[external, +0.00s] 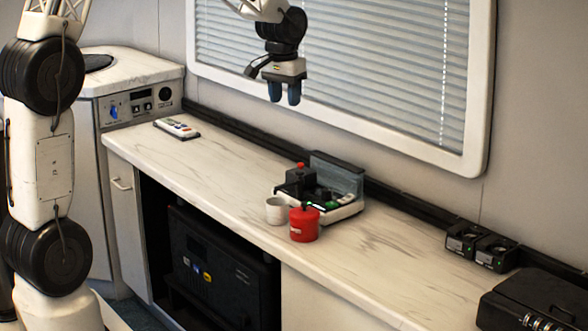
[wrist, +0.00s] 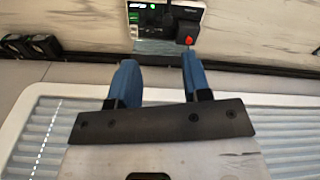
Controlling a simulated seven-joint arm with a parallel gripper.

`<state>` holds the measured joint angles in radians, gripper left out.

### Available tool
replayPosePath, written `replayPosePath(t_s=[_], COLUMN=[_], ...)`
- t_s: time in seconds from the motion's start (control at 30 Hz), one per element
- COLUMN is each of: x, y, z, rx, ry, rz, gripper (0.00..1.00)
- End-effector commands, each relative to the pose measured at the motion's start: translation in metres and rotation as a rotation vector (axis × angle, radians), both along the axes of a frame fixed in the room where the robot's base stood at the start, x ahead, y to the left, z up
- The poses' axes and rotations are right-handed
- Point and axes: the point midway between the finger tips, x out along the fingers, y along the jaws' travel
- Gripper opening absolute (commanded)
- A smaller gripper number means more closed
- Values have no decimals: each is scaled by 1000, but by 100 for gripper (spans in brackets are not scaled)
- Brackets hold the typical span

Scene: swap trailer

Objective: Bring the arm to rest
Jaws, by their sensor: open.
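My gripper (external: 284,92) hangs high in front of the window blinds in the external view, well above the counter, with its blue-tipped fingers pointing down. In the wrist view my gripper (wrist: 155,75) shows two blue fingers spread apart with nothing between them. It is open and touches nothing. My arm comes in from the top of the external view.
The counter (external: 225,175) holds a red canister (external: 304,225), a white cup (external: 276,211), a black-and-grey device (external: 338,175) and a remote-like item (external: 177,129). Two small black boxes (external: 480,245) and a black case (external: 535,300) stand at right. The window (external: 350,60) is behind my gripper.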

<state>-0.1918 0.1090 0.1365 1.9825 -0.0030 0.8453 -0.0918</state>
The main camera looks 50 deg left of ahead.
Motion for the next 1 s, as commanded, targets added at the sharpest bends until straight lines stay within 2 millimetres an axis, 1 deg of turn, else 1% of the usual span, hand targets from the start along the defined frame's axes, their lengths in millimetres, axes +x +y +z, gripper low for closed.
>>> replayPosePath(t_s=[0.03, 0.1, 0.4, 0.7, 1.0], x=[-10, -24, -85, -149, -214], y=[-7, -15, -45, -73, -96], z=[9, 18, 53, 78, 93], rx=[2, 2, 7, 12, 15], ry=[-7, -12, -38, -64, -91], rz=[-9, -21, -69, -118, -166], gripper=[44, 44, 44, 44, 44])
